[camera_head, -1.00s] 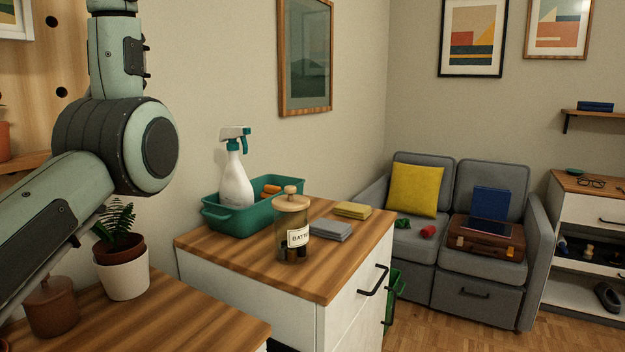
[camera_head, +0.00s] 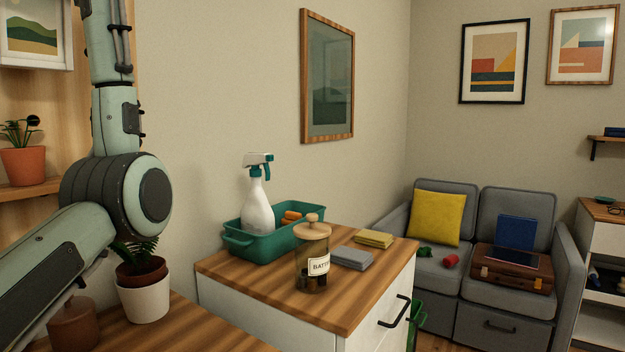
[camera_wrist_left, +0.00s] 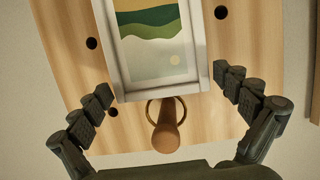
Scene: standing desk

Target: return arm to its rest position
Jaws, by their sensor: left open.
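My left arm (camera_head: 115,190) comes in from the left in the head view, bent at the elbow with its forearm pointing straight up out of the top of the picture. The gripper itself is out of the head view. In the left wrist view my left gripper (camera_wrist_left: 168,100) is open, its two fingers spread wide apart with nothing between them. Beyond the fingers are a wooden pegboard, a framed landscape picture (camera_wrist_left: 158,50) and a rounded wooden object with a ring. My right arm and gripper are in neither view.
A potted fern (camera_head: 145,295) stands close below my left arm. A grey sofa (camera_head: 490,240) is farther back.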

